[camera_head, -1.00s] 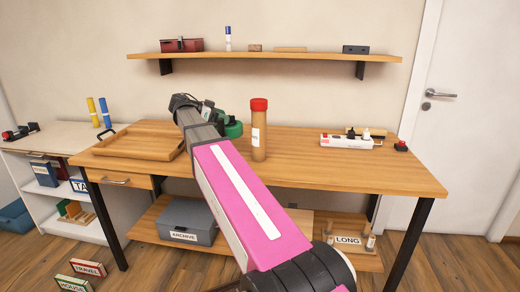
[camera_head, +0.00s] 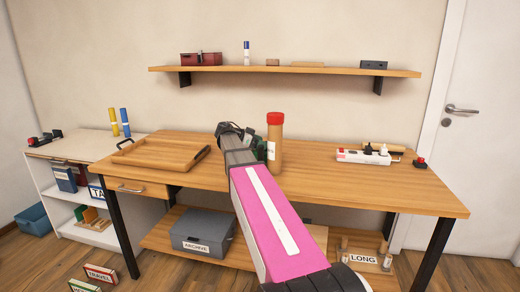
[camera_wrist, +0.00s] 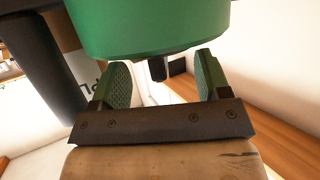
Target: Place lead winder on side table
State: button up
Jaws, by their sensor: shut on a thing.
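The lead winder appears to be the green rounded thing (camera_wrist: 150,28) filling the top of the wrist view. My gripper (camera_wrist: 160,80) is shut on it, with one finger on each side below the green body. The exact grip is partly hidden. In the head view my arm reaches over the wooden desk, and a bit of the green winder (camera_head: 262,151) shows beside a tall brown tube with a red cap (camera_head: 275,150). The likely side table is the low white unit with a pale top (camera_head: 80,146), left of the desk.
The desk (camera_head: 330,185) bears a wooden tray (camera_head: 160,153) at left and a white power strip (camera_head: 362,157) at right. On the pale top, a dark device (camera_head: 45,138) and blue and yellow tubes (camera_head: 120,122) leave bare room at the front. A wall shelf (camera_head: 300,70) hangs above.

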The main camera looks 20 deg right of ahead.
jog(key=shift+f, duration=1.2)
jog(key=o, duration=1.5)
jog(key=shift+o, duration=0.2)
jog(key=v, duration=1.2)
